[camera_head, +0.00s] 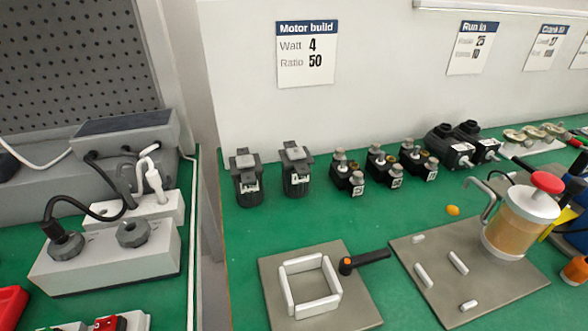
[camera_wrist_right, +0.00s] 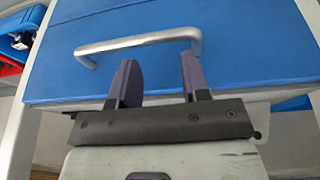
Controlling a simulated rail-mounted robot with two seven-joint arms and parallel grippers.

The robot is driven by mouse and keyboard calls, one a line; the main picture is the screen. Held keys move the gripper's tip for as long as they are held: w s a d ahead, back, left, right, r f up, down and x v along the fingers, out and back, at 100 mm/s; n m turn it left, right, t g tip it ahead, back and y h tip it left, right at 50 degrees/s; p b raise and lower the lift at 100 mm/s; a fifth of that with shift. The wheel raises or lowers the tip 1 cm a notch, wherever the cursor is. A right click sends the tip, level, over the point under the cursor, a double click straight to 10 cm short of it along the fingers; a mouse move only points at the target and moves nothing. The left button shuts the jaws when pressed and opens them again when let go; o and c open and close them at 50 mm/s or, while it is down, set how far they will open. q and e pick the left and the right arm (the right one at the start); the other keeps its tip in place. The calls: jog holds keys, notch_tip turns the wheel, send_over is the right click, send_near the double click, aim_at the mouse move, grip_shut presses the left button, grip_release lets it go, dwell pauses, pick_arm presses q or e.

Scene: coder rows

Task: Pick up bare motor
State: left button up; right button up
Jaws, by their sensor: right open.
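Two dark, ribbed upright motors with pale labels stand side by side on the green bench in the head view, the left motor (camera_head: 246,182) and the right motor (camera_head: 296,172). They look like the bare motors. Neither gripper shows in the head view, and nothing is touching the motors. My right gripper (camera_wrist_right: 158,80) shows in the right wrist view, with its two purple-grey fingers apart and nothing between them. It faces a blue drawer front (camera_wrist_right: 240,65) with a silver bar handle (camera_wrist_right: 140,43); I cannot tell whether the fingers touch it. My left gripper is not in view.
Several black gearbox units (camera_head: 349,175) with silver shafts stand right of the motors. In front are a grey plate (camera_head: 275,290) with a white square frame and a black lever (camera_head: 370,257), and a second plate (camera_head: 480,295) with a tan jar (camera_head: 520,222). A motor build sign (camera_head: 307,55) hangs behind.

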jog(key=o, duration=0.9)
jog(key=shift+a, duration=0.1)
jog(key=shift+o, duration=0.3)
